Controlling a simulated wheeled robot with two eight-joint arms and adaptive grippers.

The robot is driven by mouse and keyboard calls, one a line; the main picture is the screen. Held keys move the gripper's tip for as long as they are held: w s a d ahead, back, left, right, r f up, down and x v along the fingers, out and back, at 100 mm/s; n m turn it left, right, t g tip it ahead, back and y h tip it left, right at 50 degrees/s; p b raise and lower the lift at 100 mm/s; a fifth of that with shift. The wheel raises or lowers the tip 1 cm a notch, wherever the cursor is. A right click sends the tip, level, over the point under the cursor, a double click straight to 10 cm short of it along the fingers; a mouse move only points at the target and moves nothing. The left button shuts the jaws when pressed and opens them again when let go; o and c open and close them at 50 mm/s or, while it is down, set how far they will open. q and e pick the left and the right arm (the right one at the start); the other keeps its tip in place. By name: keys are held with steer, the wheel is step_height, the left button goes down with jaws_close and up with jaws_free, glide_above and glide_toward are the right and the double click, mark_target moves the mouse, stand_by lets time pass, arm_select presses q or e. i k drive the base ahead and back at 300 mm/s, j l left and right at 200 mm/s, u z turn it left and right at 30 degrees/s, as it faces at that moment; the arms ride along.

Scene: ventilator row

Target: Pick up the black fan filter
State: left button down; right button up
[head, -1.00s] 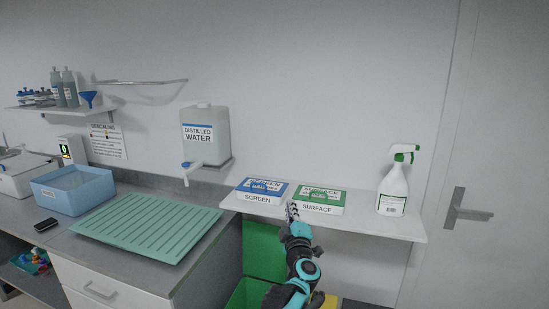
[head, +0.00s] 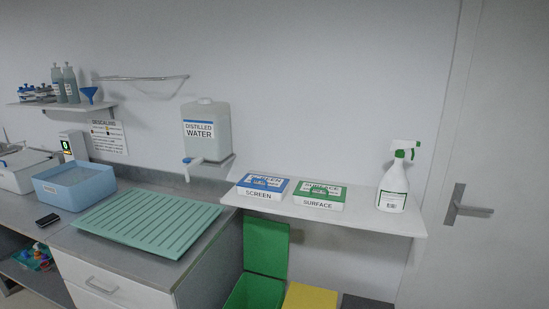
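A small black rectangular object (head: 47,220) lies flat on the grey counter at the left, in front of the blue basin; it may be the black fan filter, but it is too small to tell. It lies apart from the basin and left of the green ribbed mat. Neither my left gripper nor my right gripper shows in the head view now.
The blue basin (head: 74,196) and the green ribbed mat (head: 147,253) are on the counter. The right shelf (head: 365,220) holds wipe boxes (head: 262,195) and a spray bottle (head: 392,192). Green (head: 255,292) and yellow bins stand below.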

mark_target(47, 221)
steer(key=u, duration=1.6)
steer(key=i+z, duration=0.1)
steer(key=z, duration=0.7)
steer(key=i+j+z, duration=0.4)
steer(key=j+z, duration=0.2)
steer(key=i+j+z, duration=0.1)
steer(key=j+z, duration=0.2)
steer(key=j, duration=0.2)
